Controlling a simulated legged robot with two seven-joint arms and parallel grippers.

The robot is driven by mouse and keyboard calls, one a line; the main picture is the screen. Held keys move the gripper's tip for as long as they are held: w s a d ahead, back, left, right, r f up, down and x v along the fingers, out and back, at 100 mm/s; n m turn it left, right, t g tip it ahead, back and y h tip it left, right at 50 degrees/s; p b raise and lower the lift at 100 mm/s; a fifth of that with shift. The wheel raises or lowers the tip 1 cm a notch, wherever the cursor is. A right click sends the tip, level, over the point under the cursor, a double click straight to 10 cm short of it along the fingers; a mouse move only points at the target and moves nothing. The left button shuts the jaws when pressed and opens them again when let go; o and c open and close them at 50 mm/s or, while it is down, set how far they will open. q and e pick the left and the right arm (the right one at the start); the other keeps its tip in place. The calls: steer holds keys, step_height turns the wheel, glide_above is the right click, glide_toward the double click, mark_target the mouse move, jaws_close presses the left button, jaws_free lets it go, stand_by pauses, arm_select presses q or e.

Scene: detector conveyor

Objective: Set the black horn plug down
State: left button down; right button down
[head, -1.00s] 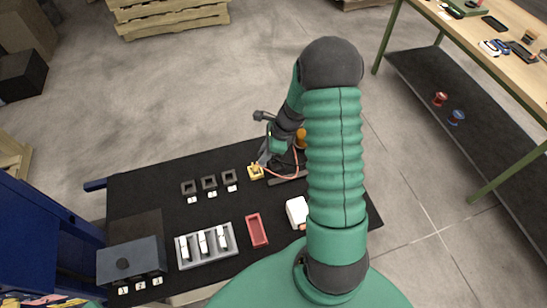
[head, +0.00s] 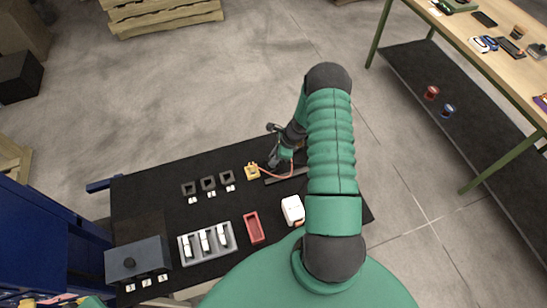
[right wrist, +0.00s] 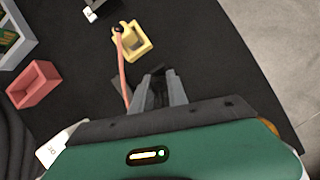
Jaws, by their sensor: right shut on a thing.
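My right gripper (head: 277,160) is shut on the black horn plug, low over the far right part of the black table mat. In the right wrist view the fingers (right wrist: 157,84) point toward the mat, with the dark plug (right wrist: 157,92) between them. The plug is hard to tell from the mat, so I cannot tell whether it touches down. A yellow block (head: 252,171) with a pink cable stands left of the gripper; it also shows in the right wrist view (right wrist: 133,42). My left gripper is not in view.
Several dark square sockets (head: 208,184) stand left of the yellow block. A red tray (head: 254,228), a grey rack (head: 206,243) with white pieces and a white box (head: 293,209) are nearer. A grey box (head: 136,259) is at the left. Bare black mat (right wrist: 230,70) lies right of the fingers.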

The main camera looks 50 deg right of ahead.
steer(key=c, duration=1.4)
jaws_free()
steer(key=shift+o, duration=0.5)
steer(key=shift+a+r, duration=0.1)
steer(key=shift+a, duration=0.1)
